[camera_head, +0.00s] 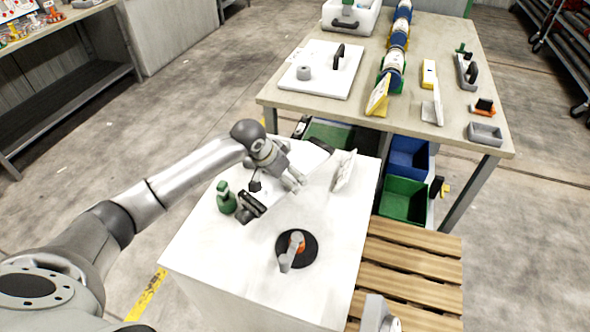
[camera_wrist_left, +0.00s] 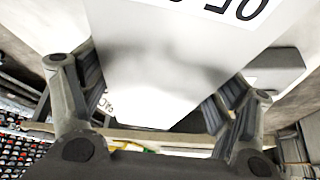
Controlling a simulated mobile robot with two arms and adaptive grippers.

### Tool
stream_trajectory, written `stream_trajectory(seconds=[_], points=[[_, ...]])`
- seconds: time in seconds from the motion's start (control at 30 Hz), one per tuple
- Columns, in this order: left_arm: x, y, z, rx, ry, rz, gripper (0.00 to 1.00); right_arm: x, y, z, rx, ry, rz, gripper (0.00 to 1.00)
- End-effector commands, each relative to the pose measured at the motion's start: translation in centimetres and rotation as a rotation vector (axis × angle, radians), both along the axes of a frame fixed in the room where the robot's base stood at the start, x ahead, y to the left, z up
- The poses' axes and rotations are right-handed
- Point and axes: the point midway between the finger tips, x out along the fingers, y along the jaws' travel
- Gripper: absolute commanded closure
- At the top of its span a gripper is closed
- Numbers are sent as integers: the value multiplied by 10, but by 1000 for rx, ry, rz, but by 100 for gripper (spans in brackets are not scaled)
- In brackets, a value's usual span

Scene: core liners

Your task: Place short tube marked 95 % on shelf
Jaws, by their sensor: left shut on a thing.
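I cannot tell which surface is the shelf.
A green bottle (camera_head: 226,198) and a black round base with an orange-grey part (camera_head: 297,250) stand on the cabinet. A white tilted plate (camera_head: 345,170) is at its right. Behind is a workbench (camera_head: 440,141) with tools, over blue and green bins (camera_head: 404,199). A wooden pallet (camera_head: 415,262) lies right.

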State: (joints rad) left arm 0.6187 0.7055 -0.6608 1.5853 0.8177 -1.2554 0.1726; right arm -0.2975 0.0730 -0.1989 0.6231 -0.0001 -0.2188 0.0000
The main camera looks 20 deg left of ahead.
Motion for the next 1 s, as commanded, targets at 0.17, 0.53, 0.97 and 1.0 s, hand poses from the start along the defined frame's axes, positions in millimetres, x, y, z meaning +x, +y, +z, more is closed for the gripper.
stream_trajectory(seconds=[0.17, 0.53, 0.97, 1.0], points=[[3, 6, -5, -3, -8, 0, 79, 0, 3, 1, 3, 0, 2, 0], [4, 12, -40, -2, -9, 0, 79, -3, -5, 6, -7, 6, 4, 0], [1, 12, -47, 0, -1, -1, 8, -4, -8, 5, -9, 8, 3, 0], [1, 12, -47, 0, -1, -1, 3, -5, -8, 5, -9, 8, 3, 0]])
